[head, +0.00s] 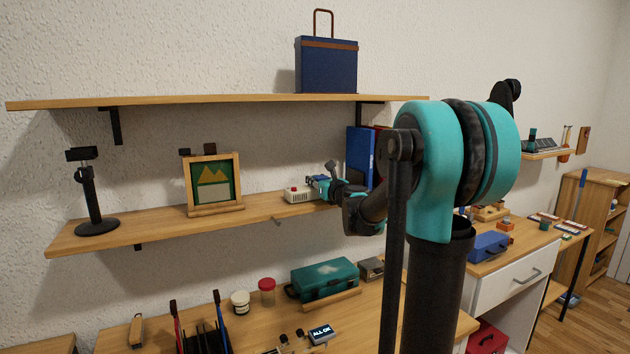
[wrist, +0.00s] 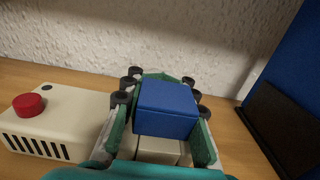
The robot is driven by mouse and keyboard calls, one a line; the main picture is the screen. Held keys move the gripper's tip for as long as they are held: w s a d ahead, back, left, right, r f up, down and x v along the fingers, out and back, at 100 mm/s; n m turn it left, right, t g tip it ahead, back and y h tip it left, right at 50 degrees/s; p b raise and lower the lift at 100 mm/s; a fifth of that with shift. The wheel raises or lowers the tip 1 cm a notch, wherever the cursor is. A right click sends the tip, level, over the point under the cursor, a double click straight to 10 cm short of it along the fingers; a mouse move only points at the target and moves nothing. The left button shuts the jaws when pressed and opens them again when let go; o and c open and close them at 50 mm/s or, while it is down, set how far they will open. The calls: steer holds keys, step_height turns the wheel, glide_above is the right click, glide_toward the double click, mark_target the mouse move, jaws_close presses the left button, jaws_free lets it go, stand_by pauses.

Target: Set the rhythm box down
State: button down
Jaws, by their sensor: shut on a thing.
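My gripper (wrist: 162,108) is shut on the rhythm box, a small cream box with a large blue block (wrist: 167,108) on top. The fingers lie along its left and right sides and hide much of its body. It is low over the lower shelf (head: 262,210); I cannot tell whether its underside touches the wood. In the head view my gripper (head: 325,186) is at the shelf's right part, and the held box is too small to make out clearly. A cream box with a red button (wrist: 62,122) stands just left of my gripper.
A blue binder (head: 359,157) stands right of my gripper, with a dark upright holder (wrist: 275,130) near it. A framed picture (head: 213,184) and a black stand (head: 92,200) are farther left. The upper shelf (head: 230,99) carries a blue case (head: 327,66).

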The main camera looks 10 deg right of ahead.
steer(key=shift+f, duration=0.1)
steer(key=c, duration=1.2)
jaws_free()
steer(key=v, duration=1.2)
steer(key=shift+s, duration=0.1)
